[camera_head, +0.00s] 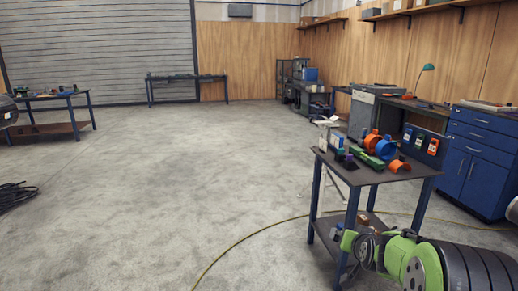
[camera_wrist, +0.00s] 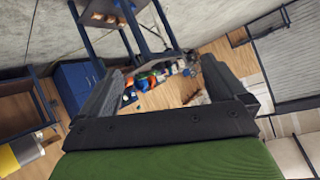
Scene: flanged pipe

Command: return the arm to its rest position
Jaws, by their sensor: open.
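My gripper (camera_wrist: 163,72) shows in the wrist view with its two dark fingers spread wide apart. Nothing is between the fingers except the distant room behind them. In the head view, my green and black arm (camera_head: 425,262) is folded low at the bottom right, in front of the work table (camera_head: 341,174). I cannot make out the fingers in that view. The wrist view is strongly tilted, with the table and its items seen beyond the fingers.
The table holds orange and blue pipe parts (camera_head: 372,141) and a green item (camera_head: 366,158). A blue drawer cabinet (camera_head: 470,160) stands at right. A yellow cable (camera_head: 235,243) crosses the floor. A black cable coil (camera_head: 14,195) lies at left. The middle floor is clear.

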